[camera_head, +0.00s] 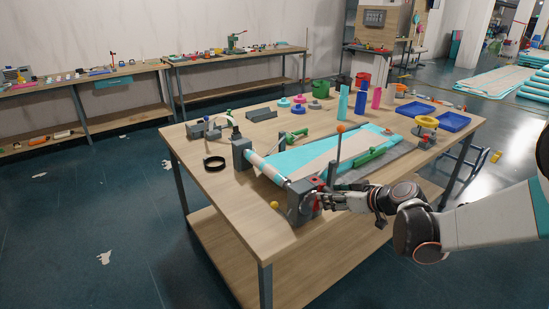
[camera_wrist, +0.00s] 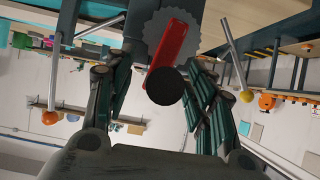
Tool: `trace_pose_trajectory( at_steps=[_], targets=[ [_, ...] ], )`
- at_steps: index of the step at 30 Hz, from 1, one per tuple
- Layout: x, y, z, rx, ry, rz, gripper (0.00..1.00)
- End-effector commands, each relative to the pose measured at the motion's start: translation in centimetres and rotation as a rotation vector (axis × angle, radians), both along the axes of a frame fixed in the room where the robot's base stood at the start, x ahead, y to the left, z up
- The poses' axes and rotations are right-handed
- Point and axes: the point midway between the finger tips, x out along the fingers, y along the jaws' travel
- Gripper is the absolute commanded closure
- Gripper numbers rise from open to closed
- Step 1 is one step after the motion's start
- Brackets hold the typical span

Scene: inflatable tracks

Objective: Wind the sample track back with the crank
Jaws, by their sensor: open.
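The teal and beige sample track (camera_head: 325,150) lies spread across the table, with its near end at a pale roller (camera_head: 267,169) between two grey blocks. The near grey block (camera_head: 298,207) carries a red crank (camera_head: 318,184). In the wrist view, the red crank arm (camera_wrist: 174,43) lies in front of a grey toothed wheel (camera_wrist: 158,22) and ends in a round black knob (camera_wrist: 165,86). My gripper (camera_head: 322,201) is at the crank side of this block. Its fingers (camera_wrist: 150,80) are open, one on each side of the knob, with visible gaps. Contact is not visible.
A rod with an orange ball (camera_head: 340,129) stands upright behind the crank. A yellow ball (camera_head: 274,205) shows by the near block. A black ring (camera_head: 214,169), green roller (camera_head: 369,156), bottles and blue trays (camera_head: 415,108) occupy the table.

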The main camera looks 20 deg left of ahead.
Motion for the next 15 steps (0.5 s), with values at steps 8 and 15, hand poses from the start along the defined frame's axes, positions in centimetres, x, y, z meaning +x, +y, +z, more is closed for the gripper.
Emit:
trace_pose_trajectory(
  at_steps=[8,15],
  targets=[
    [-1.3,-1.7,1.3,-0.001,0.000,-0.001,0.50],
    [-2.4,-3.2,2.4,0.000,0.000,-0.002,0.50]
  ],
)
